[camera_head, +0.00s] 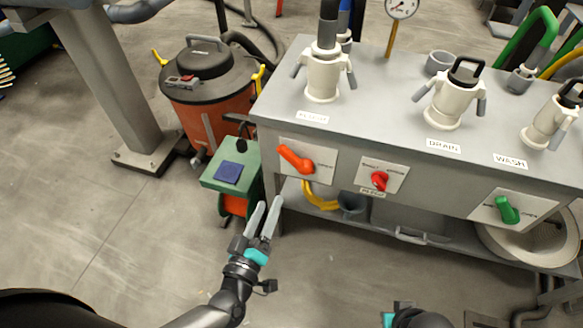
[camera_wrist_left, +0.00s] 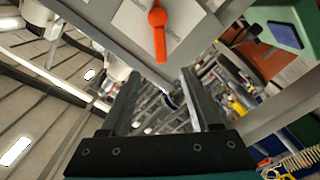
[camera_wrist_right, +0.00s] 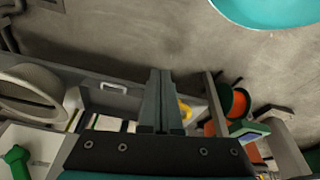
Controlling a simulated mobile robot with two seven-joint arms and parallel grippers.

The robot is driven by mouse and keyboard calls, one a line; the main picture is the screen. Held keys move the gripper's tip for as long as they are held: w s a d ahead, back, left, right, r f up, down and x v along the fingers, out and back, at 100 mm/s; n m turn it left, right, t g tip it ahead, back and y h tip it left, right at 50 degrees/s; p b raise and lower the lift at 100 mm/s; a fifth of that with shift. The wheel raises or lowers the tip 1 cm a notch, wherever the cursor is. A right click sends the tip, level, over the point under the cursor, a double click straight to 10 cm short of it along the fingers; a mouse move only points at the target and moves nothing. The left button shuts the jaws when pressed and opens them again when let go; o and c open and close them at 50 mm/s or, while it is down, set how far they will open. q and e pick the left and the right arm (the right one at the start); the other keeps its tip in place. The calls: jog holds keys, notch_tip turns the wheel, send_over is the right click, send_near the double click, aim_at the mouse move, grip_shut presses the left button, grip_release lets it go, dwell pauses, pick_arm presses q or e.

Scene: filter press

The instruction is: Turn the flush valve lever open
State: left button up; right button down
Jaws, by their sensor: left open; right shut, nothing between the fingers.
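An orange lever (camera_head: 295,158) sits on a white plate at the left end of the grey bench front, slanting from upper left to lower right. The label above it is too blurred to read surely. In the left wrist view the orange lever (camera_wrist_left: 158,35) is beyond the fingertips, with clear space between. My left gripper (camera_head: 269,202) is open and empty, below and left of the lever, pointing toward the bench. My right gripper (camera_wrist_right: 160,74) is shut and empty in the right wrist view. In the head view only part of my right arm shows at the bottom.
A red knob (camera_head: 379,180) and a green lever (camera_head: 507,209) are farther right on the bench front. White couplings stand on the bench top (camera_head: 385,110). A green stand (camera_head: 232,170) with a blue pad and an orange vacuum (camera_head: 208,95) are left. Floor before the bench is clear.

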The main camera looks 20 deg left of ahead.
aim_at(288, 159)
pick_arm(q)
jog(key=w+b, duration=0.2)
jog(key=w, duration=0.4)
jog(key=w+b, duration=0.1)
jog(key=w, duration=0.6)
jog(key=shift+d+f+b, duration=0.1)
jog(key=shift+d+b, duration=0.1)
jog(key=shift+b, duration=0.2)
jog(key=shift+w, duration=0.7)
pick_arm(e)
notch_tip(288, 159, up, 9)
jog(key=t, duration=0.1)
jog(key=shift+w, duration=0.45)
pick_arm(q)
jog(key=shift+c, duration=0.3)
grip_shut()
